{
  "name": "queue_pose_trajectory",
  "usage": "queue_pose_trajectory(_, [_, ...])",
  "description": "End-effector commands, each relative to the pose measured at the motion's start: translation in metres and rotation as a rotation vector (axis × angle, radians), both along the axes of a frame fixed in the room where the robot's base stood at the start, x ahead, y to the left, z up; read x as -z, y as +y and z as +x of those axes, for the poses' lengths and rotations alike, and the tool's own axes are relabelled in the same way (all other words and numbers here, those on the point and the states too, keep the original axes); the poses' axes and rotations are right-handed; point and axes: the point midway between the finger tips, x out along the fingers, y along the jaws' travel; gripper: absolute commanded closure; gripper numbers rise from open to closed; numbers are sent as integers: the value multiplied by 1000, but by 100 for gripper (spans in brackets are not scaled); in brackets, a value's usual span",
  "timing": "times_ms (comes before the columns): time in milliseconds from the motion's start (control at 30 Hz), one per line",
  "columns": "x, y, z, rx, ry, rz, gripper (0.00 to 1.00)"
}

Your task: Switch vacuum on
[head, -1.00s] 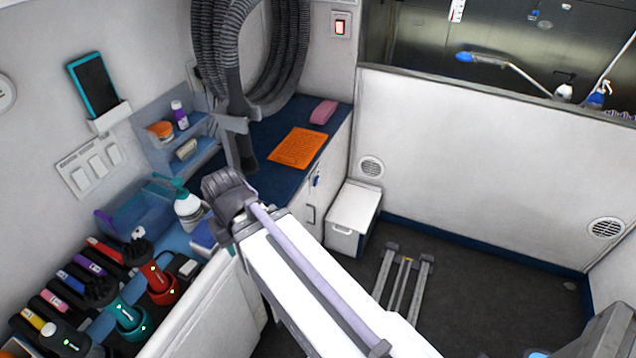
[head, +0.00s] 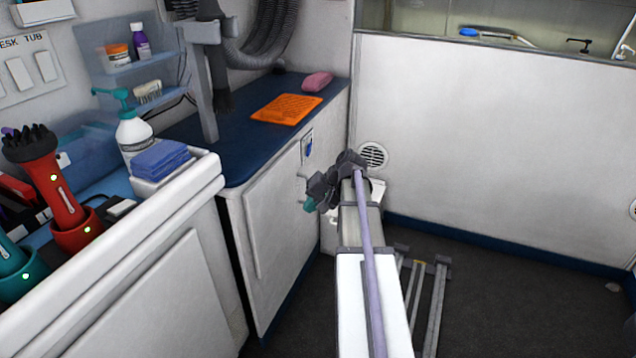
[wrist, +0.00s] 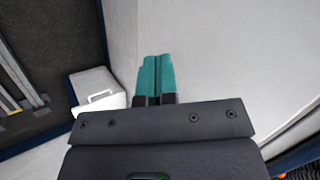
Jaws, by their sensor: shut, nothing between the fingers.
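My gripper (head: 310,204) is in front of the white cabinet (head: 275,235) in the head view, near its far end. Its teal fingers (wrist: 157,76) are shut together and empty, pointing toward a plain pale surface in the wrist view. A small plate with a blue switch-like part (head: 308,146) is on the cabinet front, above my gripper in the picture. Its setting is too small to tell. The grey ribbed vacuum hose (head: 262,48) hangs at the back above the counter. The wrist view does not show the blue part.
The blue counter (head: 225,150) holds an orange mat (head: 287,109) and a pink block (head: 317,81). A white box (wrist: 97,95) stands on the floor beyond my gripper. Dark floor is open at right.

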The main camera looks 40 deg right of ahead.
Motion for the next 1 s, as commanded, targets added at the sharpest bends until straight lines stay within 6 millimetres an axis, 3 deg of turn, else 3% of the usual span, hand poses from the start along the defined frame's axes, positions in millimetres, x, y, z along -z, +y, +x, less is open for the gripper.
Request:
queue_pose_trajectory(33, [42, -32, 9, 48, -53, 53, 100])
queue_pose_trajectory(167, [68, -112, 22, 174, -251, 223, 100])
queue_pose_trajectory(267, [70, -182, 27, 263, -451, 371, 100])
queue_pose_trajectory(333, [45, -217, 33, 299, -598, 479, 100])
queue_pose_trajectory(400, [8, -227, 44, 301, -703, 568, 100])
queue_pose_trajectory(533, [-18, -233, 47, 306, -813, 660, 100])
queue_pose_trajectory(1000, [-24, -228, 54, 307, -834, 676, 100])
